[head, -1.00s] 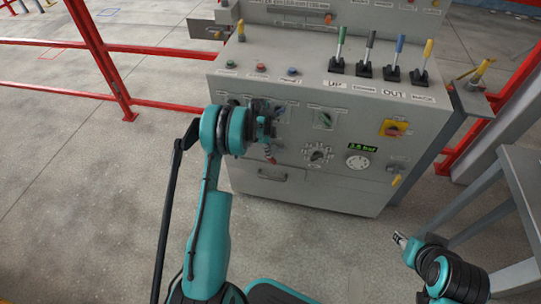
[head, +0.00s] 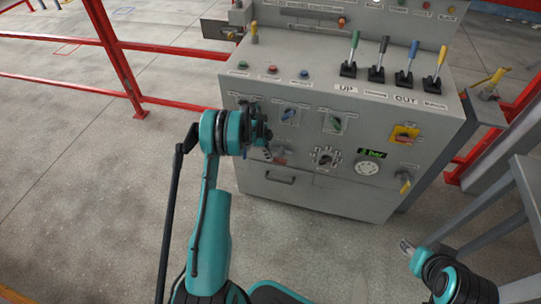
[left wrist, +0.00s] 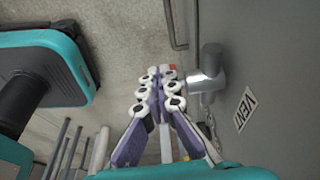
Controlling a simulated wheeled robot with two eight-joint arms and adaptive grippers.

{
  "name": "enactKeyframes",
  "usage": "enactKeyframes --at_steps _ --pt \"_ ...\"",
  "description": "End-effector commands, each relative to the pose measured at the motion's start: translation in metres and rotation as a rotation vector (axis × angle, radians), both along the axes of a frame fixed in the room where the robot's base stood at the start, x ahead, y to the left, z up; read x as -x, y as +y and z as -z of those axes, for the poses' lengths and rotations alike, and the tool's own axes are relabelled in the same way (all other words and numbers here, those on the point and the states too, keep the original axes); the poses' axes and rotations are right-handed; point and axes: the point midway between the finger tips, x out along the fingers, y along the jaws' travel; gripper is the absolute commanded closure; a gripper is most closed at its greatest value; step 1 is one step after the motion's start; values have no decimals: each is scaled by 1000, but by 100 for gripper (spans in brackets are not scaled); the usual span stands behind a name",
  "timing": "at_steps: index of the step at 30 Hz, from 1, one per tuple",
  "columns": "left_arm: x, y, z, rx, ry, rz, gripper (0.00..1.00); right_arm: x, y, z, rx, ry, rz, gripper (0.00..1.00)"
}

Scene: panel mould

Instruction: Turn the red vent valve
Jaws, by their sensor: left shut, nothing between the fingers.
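The red vent valve (head: 281,158) is on the lower left of the panel front in the head view, partly hidden by my left gripper (head: 266,148). In the left wrist view, the gripper's fingers (left wrist: 160,88) are together and empty. A small red part (left wrist: 172,68) shows just past their tips, beside a grey metal valve body (left wrist: 208,62). The VENT label (left wrist: 246,108) is to the right. I cannot tell if the fingers touch the valve. My right gripper (head: 406,246) is low at the right, away from the panel; its fingers are too small to read.
The grey panel cabinet (head: 330,195) carries levers, buttons, knobs and a yellow-and-red switch (head: 405,133). A drawer-like handle (head: 280,179) is below the valve. Red railings (head: 115,60) stand at the left. A grey table frame (head: 500,205) is at the right. Floor before the cabinet is clear.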

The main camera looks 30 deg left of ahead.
Motion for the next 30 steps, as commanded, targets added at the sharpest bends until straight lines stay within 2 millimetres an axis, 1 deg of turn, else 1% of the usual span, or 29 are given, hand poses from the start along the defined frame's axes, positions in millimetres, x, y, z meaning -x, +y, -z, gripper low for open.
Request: enactKeyframes --at_steps 1,7,21,26,30 --pt "1 2 3 -4 2 -1 100 0 0 0 0 0 0 60" --pt "2 4 7 -5 4 -1 100 0 0 1 0 0 0 60" --pt "4 6 10 -7 6 -2 100 0 0 1 0 0 0 60" --pt "4 6 10 -7 6 -2 100 0 0 1 0 0 0 60" --pt "2 2 3 -7 6 -1 100 0 0 -2 0 0 0 60"
